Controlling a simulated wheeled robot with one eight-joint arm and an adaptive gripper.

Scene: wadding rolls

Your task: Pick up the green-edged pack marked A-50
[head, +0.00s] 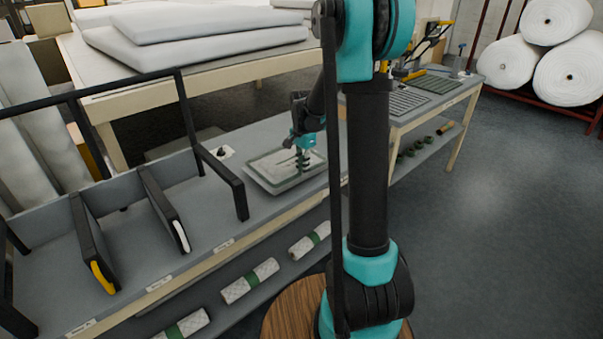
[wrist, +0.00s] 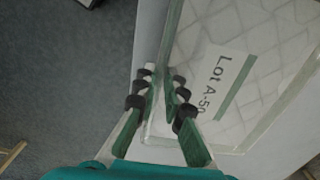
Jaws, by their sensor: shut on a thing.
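The pack (wrist: 216,65) is a flat, clear-wrapped, quilted white pad with a label reading "Lot A-50" and a green strip. It fills the right of the wrist view. In the head view the pack (head: 272,166) lies flat at the bench's middle, with a greenish edge. My gripper (wrist: 162,82) is shut on the near left edge of the pack, its fingers close together there. In the head view my gripper (head: 303,158) is over the pack's right part. I cannot tell whether the pack is clear of the bench.
The grey bench (head: 225,222) has black dividers (head: 165,208) and a black frame on the left. Green-banded rolls (head: 250,281) lie on the shelf below. Dark slatted panels (head: 395,103) lie at the bench's far end. Large white rolls (head: 568,72) are stacked back right. Floor at right is clear.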

